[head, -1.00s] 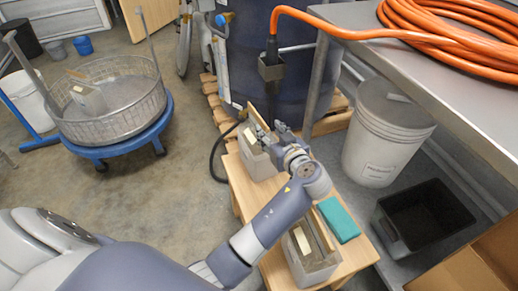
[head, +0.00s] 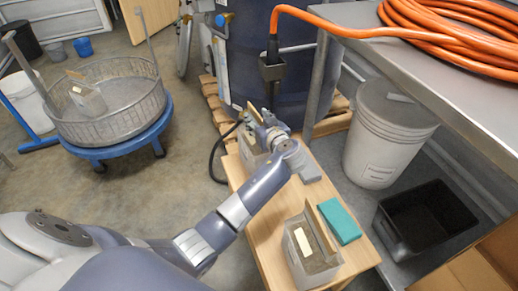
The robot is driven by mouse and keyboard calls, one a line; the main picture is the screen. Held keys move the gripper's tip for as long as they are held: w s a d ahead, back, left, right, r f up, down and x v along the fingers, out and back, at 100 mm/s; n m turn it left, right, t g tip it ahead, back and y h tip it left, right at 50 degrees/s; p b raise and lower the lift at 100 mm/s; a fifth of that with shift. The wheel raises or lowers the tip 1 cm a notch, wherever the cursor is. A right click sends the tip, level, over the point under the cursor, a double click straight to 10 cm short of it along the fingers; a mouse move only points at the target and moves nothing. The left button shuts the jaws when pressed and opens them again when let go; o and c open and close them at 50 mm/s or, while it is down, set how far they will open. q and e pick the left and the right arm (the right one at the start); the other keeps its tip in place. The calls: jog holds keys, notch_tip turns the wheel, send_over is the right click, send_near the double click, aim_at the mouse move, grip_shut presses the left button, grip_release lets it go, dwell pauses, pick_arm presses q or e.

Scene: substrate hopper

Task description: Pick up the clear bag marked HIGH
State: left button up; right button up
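Clear bags with grey contents and brown top strips show in the head view; their small pale labels are too small to read, so I cannot tell which is marked HIGH. One bag (head: 247,152) stands at the far end of the wooden bench, partly hidden by my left gripper. Another bag (head: 312,262) stands at the bench's near end. A third bag (head: 88,99) sits in the round mesh basket. My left gripper (head: 257,116) is at the top strip of the far bag; its fingers are too small and covered to show whether they are closed. My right gripper is out of view.
The wooden bench (head: 262,232) also holds a green block (head: 339,221). A mesh basket (head: 120,118) rests on a blue wheeled base. A white bucket (head: 380,145), a black bin (head: 425,218) and a steel table (head: 440,62) with orange hose are at right.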

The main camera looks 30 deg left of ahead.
pick_arm(q)
grip_shut()
jog(key=shift+w+r, duration=0.1)
jog(key=shift+r, duration=0.1)
jog(key=shift+r, duration=0.15)
